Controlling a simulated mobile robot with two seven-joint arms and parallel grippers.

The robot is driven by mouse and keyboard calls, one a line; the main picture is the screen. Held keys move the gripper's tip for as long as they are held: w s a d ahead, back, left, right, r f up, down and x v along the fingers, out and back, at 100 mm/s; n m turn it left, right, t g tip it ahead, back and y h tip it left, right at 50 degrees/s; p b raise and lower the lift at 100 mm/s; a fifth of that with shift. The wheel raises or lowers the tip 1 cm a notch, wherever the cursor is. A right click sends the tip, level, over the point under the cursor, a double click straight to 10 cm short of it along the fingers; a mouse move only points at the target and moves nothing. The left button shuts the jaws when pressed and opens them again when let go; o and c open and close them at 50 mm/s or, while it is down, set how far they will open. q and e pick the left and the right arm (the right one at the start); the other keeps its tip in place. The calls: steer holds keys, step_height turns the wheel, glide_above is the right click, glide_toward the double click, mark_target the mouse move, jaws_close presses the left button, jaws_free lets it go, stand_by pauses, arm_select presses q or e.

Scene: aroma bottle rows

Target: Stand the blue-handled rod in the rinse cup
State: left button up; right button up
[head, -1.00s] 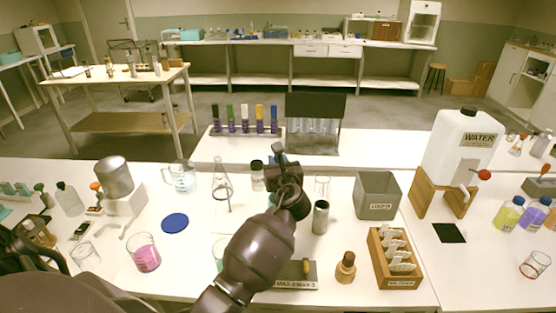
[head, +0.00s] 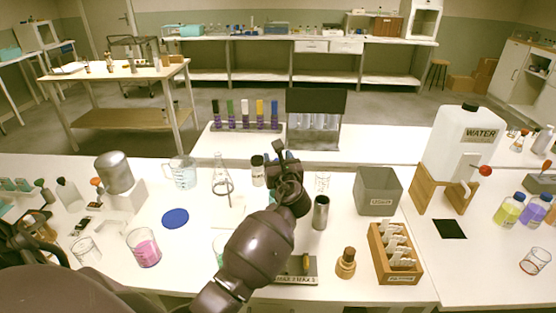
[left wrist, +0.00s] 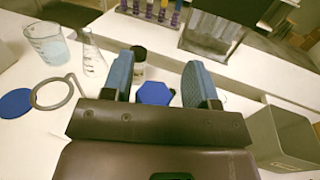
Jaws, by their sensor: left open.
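My left gripper (head: 283,157) is open over the middle of the bench. In the left wrist view its two blue-padded fingers (left wrist: 161,78) stand apart with nothing gripped. A blue hexagonal top (left wrist: 155,93) shows between and below them; it may be the rod's handle, but its shaft is hidden. In the head view my wrist covers that spot. A clear glass with reddish marks (head: 323,181) stands just right of the gripper. I cannot read its marks or tell whether it is the rinse cup. My right gripper is not in view.
A rack of colour-topped tubes (head: 245,128) is behind.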

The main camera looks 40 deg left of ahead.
arm_select(q)
steer(key=v, duration=1.1)
steer(key=shift+a, duration=0.1)
stand_by(0.5)
steer(key=s+a+f+n+g+h, duration=0.2)
steer(key=s+f+n+g+h, duration=0.3)
steer(key=s+f+n, duration=0.7)
steer(key=s+d+n+g+h, duration=0.2)
steer(key=s+d+n+h, duration=0.15)
steer(key=s+n, duration=0.45)
steer(key=s+d+n+g+h, duration=0.2)
steer(key=s+n+h, duration=0.2)
steer(key=s+n, duration=0.5)
steer(key=w+f+m+t, duration=0.1)
steer(key=w+f+t, duration=0.2)
steer(key=f+t, duration=0.1)
steer(key=w+f+m+t, duration=0.2)
steer(key=f+t, duration=0.2)
steer(key=f, duration=0.3)
steer(key=shift+w, duration=0.4)
